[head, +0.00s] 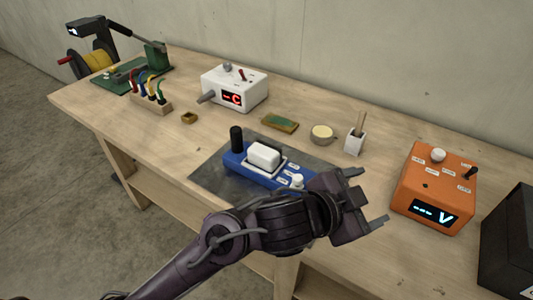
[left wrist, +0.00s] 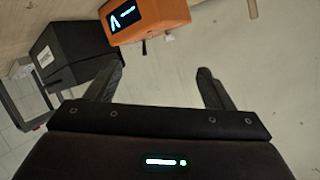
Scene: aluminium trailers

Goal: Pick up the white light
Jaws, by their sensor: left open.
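A white, rounded block (head: 264,156) sits on top of a blue device (head: 237,164) that lies on a dark mat; it is the likeliest white light, though I cannot tell for sure. A small white knob (head: 297,181) stands on the right end of the blue device. My left gripper (head: 369,196) is open and empty, to the right of the blue device, with its fingers pointing right. Its arm covers part of the mat and the device's front right end. In the left wrist view the open fingers (left wrist: 158,88) have nothing between them. My right gripper is not seen.
An orange meter (head: 430,190) and a black box (head: 508,240) stand to the right. A white box with a red display (head: 235,88), a white cup (head: 354,142), a round tin (head: 322,134) and a green board (head: 280,123) stand behind. A black lamp (head: 90,30) is far left.

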